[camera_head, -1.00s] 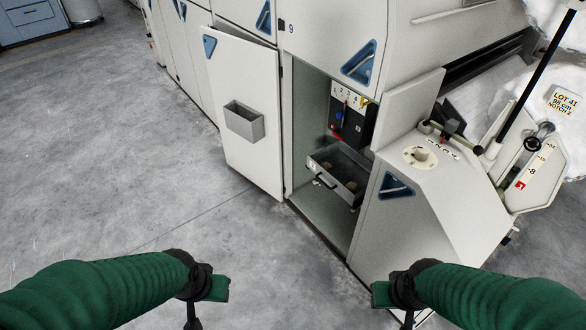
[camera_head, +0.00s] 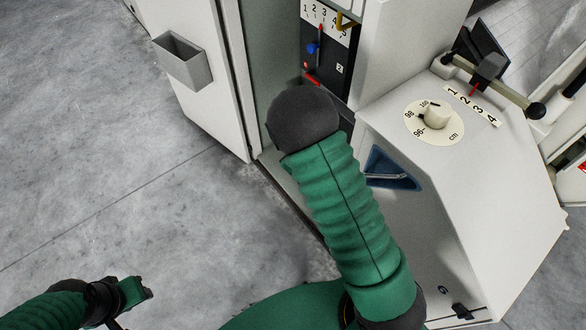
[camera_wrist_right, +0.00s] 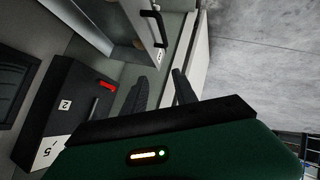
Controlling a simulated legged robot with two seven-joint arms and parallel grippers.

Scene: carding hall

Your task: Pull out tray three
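A grey tray with a black handle (camera_wrist_right: 153,30) shows at the top of the right wrist view. A small white label (camera_wrist_right: 160,54) sits beside the handle, too small to read surely. My right gripper (camera_wrist_right: 160,88) has its two dark fingers apart with nothing between them, a little short of the handle and not touching it. In the head view my right arm reaches into the open cabinet and hides both the tray and its own gripper. My left gripper (camera_head: 134,292) hangs low at the left over the floor; its finger gap is unclear.
The open cabinet door (camera_head: 213,85) with a grey bin (camera_head: 184,62) stands left. A black panel (camera_head: 327,45) numbered 1 to 5, with red and blue parts, is above my right arm. A white housing with a dial (camera_head: 435,117) stands close on the right. Floor at left is clear.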

